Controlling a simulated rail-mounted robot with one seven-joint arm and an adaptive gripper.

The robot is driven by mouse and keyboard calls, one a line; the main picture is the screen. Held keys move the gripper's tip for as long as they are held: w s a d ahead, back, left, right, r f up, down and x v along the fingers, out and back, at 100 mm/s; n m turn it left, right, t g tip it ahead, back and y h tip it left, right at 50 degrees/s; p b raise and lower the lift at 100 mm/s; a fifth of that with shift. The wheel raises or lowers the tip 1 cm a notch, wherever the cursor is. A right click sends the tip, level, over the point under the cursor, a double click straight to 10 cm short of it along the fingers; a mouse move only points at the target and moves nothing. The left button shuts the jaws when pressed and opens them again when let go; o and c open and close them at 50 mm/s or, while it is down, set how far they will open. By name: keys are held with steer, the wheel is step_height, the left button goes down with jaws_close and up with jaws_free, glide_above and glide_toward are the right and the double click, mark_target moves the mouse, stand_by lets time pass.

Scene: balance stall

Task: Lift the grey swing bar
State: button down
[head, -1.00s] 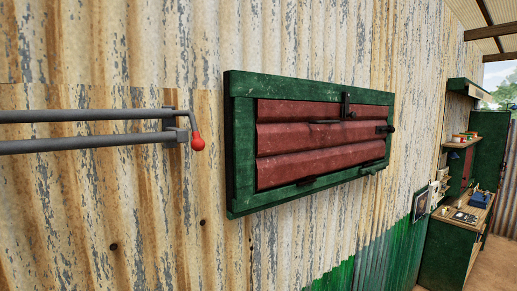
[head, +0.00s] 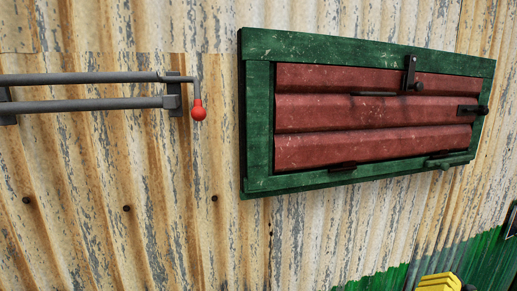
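Two grey bars run level along the wall at the left in the head view, one above the other. The upper grey bar (head: 90,78) ends at the right in a downturned grey rod with a red knob (head: 198,110) hanging from it. The lower grey bar (head: 90,104) runs between a bracket (head: 7,106) at the left edge and another bracket (head: 173,95) near the knob. I cannot tell for sure which one is the swing bar. The bars' left ends are cut off. My gripper is not in view.
A green-framed hatch (head: 258,120) with red corrugated panels (head: 345,115) is on the wall right of the bars. Dark latches (head: 409,75) sit on its top, right and bottom sides.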

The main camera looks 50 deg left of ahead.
steer(key=w+a+r+m+g+y+b, duration=0.15)
steer(key=a+m+g+y, duration=0.35)
steer(key=a, duration=0.7)
steer(key=a+m+g+y+b, duration=0.25)
steer(key=a+y, duration=0.45)
steer(key=a, duration=0.4)
steer(key=s+a+r+m+g+y+b, duration=0.1)
steer(key=s+a+m+g+y, duration=0.2)
steer(key=a+m, duration=0.3)
steer(key=s+a+r+m+g+y+b, duration=0.1)
steer(key=s+a+m+g+y, duration=0.1)
steer(key=a+m, duration=0.5)
steer(key=s+a+g, duration=0.1)
steer(key=s+a, duration=0.1)
steer(key=a, duration=0.2)
steer(key=shift+s+a+r+y, duration=0.15)
steer(key=shift+a+r+y, duration=0.2)
steer(key=shift+r+y, duration=0.05)
steer(key=p+x, duration=0.2)
steer(key=x, duration=0.8)
steer(key=shift+d+p, duration=0.1)
steer(key=shift+p, duration=0.2)
steer(key=shift+d, duration=0.15)
steer(key=shift+s, duration=0.1)
